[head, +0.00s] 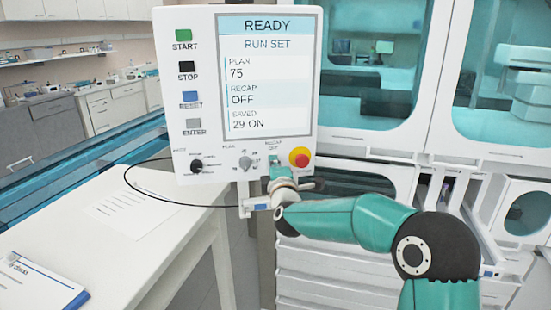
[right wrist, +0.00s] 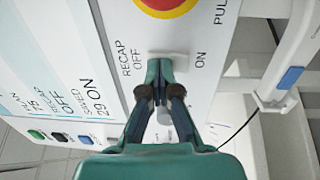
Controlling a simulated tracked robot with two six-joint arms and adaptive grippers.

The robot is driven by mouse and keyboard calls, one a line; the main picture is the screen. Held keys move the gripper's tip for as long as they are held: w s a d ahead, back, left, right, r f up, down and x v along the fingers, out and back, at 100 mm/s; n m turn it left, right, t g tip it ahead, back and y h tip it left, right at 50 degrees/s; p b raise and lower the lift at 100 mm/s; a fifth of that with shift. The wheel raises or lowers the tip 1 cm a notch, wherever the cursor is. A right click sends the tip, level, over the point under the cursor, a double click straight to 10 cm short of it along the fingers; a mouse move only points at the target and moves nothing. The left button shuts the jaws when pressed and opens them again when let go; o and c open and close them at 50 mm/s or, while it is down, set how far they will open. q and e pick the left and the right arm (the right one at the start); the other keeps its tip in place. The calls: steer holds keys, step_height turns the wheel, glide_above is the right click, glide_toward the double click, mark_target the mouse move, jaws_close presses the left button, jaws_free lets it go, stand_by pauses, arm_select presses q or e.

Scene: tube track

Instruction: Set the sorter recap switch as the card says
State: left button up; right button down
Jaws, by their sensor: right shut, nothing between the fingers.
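The control panel (head: 340,110) has a screen (head: 264,75) reading READY, RUN SET, PLAN 75, RECAP OFF, SAVED 29 ON. My right gripper (head: 276,166) is shut and empty, with its tips at the recap switch on the lower panel. In the right wrist view the shut fingertips (right wrist: 160,72) are between the OFF and ON labels, against or just in front of a pale switch part (right wrist: 170,56). The tips hide most of the switch, so its position cannot be read there. A clipboard (head: 40,285) lies on the table; its text is too small to read. My left gripper is not in view.
A red stop knob (head: 300,157) sits just right of the gripper; it also shows in the right wrist view (right wrist: 165,5). The plan knob (head: 245,164) is on the left. A paper sheet (head: 135,209) lies on the white table (head: 110,265). A black cable (head: 128,186) loops over it.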

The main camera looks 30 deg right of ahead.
arm_select(q)
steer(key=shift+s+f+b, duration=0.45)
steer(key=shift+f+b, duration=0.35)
steer(key=shift+b, duration=0.2)
arm_select(e)
steer(key=r+v, duration=0.2)
steer(key=v, duration=1.1)
steer(key=shift+s+a+r, duration=0.25)
steer(key=shift+s+r, duration=0.1)
steer(key=shift+s, duration=0.05)
steer(key=shift+d, duration=0.1)
